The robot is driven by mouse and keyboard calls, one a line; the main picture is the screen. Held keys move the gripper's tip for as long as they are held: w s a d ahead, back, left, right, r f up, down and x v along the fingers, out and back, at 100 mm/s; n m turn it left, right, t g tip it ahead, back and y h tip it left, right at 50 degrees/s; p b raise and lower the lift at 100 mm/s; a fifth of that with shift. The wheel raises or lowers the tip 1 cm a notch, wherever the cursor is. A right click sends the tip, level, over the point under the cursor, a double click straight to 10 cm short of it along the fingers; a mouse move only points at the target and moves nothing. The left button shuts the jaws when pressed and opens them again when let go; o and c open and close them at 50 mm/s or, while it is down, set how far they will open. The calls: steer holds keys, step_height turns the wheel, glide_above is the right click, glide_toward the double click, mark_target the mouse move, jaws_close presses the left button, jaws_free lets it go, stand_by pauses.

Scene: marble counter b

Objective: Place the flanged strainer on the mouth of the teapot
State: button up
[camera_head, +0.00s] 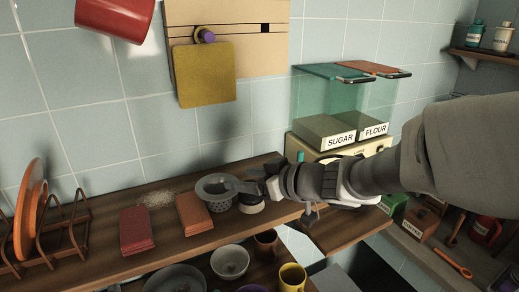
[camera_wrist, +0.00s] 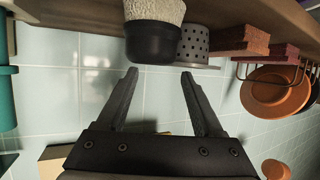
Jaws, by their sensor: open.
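The flanged strainer (camera_head: 219,204) looks like a grey perforated cup with a wide rim, standing rim-up on the wooden shelf. In the wrist view, which is upside down, the strainer (camera_wrist: 193,45) shows just past the right fingertip. My gripper (camera_head: 248,186) is open and empty at the shelf, overlapping the strainer's right side in the head view. In the wrist view my gripper (camera_wrist: 159,74) points toward a black-topped brush with pale bristles (camera_wrist: 154,40), ahead of the gap between the fingers. I cannot make out a teapot in either view.
The brush (camera_head: 251,206) stands right beside the strainer. Orange (camera_head: 194,215) and dark red (camera_head: 136,229) blocks lie to its left, then a plate rack (camera_head: 66,236). Below are a white bowl (camera_head: 230,263) and a yellow mug (camera_head: 292,278). Sugar and flour boxes (camera_head: 325,134) stand behind my arm.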

mark_target(230, 177)
steer(key=x, duration=0.4)
steer(key=shift+b, duration=0.3)
jaws_close()
